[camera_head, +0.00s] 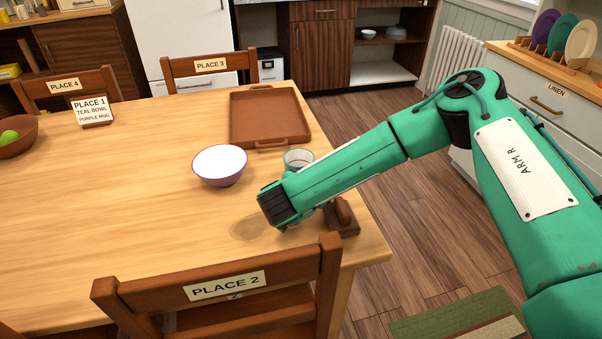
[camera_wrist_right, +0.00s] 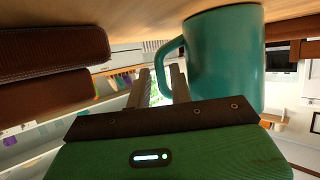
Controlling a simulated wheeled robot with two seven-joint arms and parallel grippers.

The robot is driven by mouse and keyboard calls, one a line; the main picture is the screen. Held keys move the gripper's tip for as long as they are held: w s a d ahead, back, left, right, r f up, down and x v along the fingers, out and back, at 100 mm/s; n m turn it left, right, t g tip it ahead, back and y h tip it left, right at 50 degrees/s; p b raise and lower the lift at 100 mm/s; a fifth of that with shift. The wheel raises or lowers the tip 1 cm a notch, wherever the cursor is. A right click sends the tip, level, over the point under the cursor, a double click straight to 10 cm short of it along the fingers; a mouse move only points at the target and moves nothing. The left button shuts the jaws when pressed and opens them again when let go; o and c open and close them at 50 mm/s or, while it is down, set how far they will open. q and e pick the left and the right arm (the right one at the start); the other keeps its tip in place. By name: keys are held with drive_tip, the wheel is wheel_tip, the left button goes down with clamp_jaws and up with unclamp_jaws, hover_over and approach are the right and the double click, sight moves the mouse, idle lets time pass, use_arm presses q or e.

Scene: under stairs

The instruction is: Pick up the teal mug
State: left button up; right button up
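The teal mug (camera_head: 298,156) stands on the wooden table, just beyond my right forearm, which hides its lower part in the head view. In the right wrist view the mug (camera_wrist_right: 222,62) is large and close, with its handle (camera_wrist_right: 160,62) pointing left towards the fingers. My right gripper (camera_wrist_right: 160,88) is open, its two fingers apart with the handle's curve at the gap between them. I cannot tell whether the fingers touch the handle. In the head view the right hand's fingers are hidden behind the wrist. My left gripper is not in view.
A white-and-purple bowl (camera_head: 219,166) stands left of the mug. A brown tray (camera_head: 270,118) lies behind it. A dark brown block-like object (camera_head: 342,217) sits near the table's right edge. The place 2 chair (camera_head: 227,287) stands at the front. The table's left middle is clear.

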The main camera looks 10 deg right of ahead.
clamp_jaws()
drive_tip(key=shift+r, duration=0.1)
drive_tip(key=shift+r, duration=0.1)
